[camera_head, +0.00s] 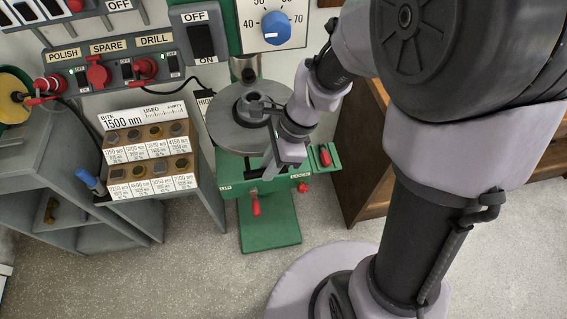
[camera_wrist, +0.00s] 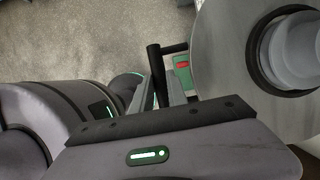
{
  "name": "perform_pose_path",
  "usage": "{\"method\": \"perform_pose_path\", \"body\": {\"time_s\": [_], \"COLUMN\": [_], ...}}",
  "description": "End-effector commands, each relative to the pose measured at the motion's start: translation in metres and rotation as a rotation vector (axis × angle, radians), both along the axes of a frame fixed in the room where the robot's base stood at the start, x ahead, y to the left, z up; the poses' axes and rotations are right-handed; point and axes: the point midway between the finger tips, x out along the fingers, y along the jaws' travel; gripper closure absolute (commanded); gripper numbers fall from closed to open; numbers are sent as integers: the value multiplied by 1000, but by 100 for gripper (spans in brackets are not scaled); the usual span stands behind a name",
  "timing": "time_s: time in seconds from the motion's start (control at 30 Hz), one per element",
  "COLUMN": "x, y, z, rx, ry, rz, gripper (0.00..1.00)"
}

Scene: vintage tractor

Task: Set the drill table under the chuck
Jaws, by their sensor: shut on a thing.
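The drill table is a round grey disc (camera_head: 226,132) on the green drill stand, and it fills the upper right of the wrist view (camera_wrist: 222,45). A dark ring-shaped part (camera_head: 255,108) sits over it; I cannot tell whether this is the chuck. My gripper (camera_head: 268,170) is at the table's front right edge, reaching below it. In the wrist view my gripper (camera_wrist: 163,92) is shut on a black bar-shaped handle (camera_wrist: 154,70) beside the disc. How the handle joins the table is hidden.
The green base (camera_head: 270,222) stands on the floor below. A red lever (camera_head: 255,204) and a red-handled switch (camera_head: 325,156) are close by. A bit rack (camera_head: 150,160) stands left, a wooden cabinet (camera_head: 361,150) right. The switch panel (camera_head: 110,70) is behind.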

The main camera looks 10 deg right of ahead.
Motion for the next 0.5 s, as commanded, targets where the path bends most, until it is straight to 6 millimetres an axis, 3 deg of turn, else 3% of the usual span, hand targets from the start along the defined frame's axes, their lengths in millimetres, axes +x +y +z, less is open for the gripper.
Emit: {"method": "perform_pose_path", "body": {"time_s": [0.5], "x": [0], "y": [15], "z": [0], "rx": [3], "ry": [2], "rz": [-34], "gripper": [100]}}
